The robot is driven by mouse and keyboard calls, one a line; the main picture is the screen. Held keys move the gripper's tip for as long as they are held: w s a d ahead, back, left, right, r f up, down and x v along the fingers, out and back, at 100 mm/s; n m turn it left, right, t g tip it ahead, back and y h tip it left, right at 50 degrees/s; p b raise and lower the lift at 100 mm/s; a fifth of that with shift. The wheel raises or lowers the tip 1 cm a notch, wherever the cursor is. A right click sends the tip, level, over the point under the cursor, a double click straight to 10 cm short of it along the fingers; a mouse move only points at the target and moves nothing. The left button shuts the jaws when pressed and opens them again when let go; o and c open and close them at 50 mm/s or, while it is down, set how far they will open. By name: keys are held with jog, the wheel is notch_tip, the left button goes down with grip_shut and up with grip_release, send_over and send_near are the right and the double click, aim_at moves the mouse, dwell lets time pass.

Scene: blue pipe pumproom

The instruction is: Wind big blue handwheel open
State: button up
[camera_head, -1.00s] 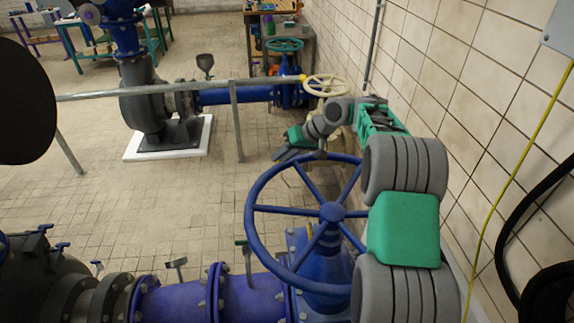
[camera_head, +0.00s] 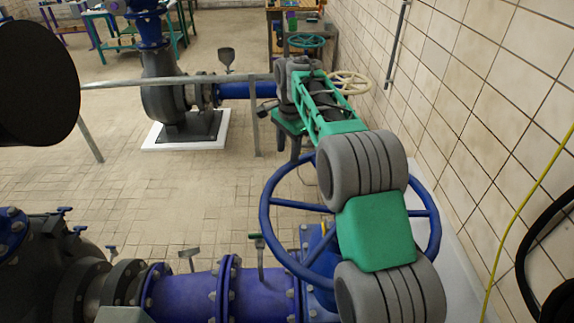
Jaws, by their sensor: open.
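The big blue handwheel (camera_head: 264,222) lies roughly level on its valve at the lower right of the head view. My arm passes over it and hides its hub and part of its rim and spokes. My gripper (camera_head: 296,151) hangs below the green wrist, pointing down. It appears beyond the wheel's far rim in the picture, apart from it. It is open, with nothing seen between its fingers. The fingertips are small and partly hard to make out.
A blue flanged pipe (camera_head: 190,292) runs left from the valve. A metal railing (camera_head: 170,80) crosses behind. A cream handwheel (camera_head: 349,83) and a teal handwheel (camera_head: 306,41) stand farther back. The tiled wall (camera_head: 470,110) is close on the right. Tiled floor is open at left.

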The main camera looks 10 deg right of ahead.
aim_at(287, 166)
jog(key=f, duration=0.3)
jog(key=f+p, duration=0.1)
jog(key=f, duration=0.2)
jog(key=shift+w+a+f, duration=0.15)
jog(key=shift+w+f, duration=0.05)
jog(key=shift+f, duration=0.05)
jog(key=shift+c, duration=0.3)
grip_shut()
dwell(0.7)
